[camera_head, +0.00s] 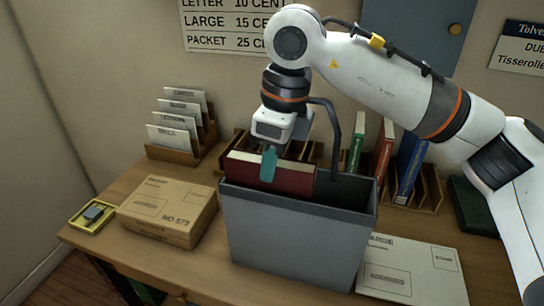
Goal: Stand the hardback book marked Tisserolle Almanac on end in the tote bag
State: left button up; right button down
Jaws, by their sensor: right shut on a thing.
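A dark red hardback book (295,181) stands upright at the left part of the grey tote bag (295,237). Its top shows above the bag's front rim, and its lower part is hidden by the front wall. I cannot read a title on it. My right gripper (269,162) reaches down from above and is shut on the book's top edge; one teal finger shows in front of the cover. The bag's dark handle loops up beside the gripper. My left gripper is not in view.
A cardboard parcel (168,210) lies left of the bag, near a yellow tray (92,215). A large envelope (412,272) lies to the right. Behind are a letter rack (180,155) and a wooden rack holding green, red and blue books (408,165).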

jog(key=shift+f+b, duration=0.6)
jog(key=shift+f, duration=0.25)
jog(key=c, duration=1.1)
grip_release()
jog(key=shift+o, duration=0.2)
jog(key=shift+f, duration=0.1)
jog(key=shift+r+p, duration=2.7)
jog(key=shift+r, duration=1.4)
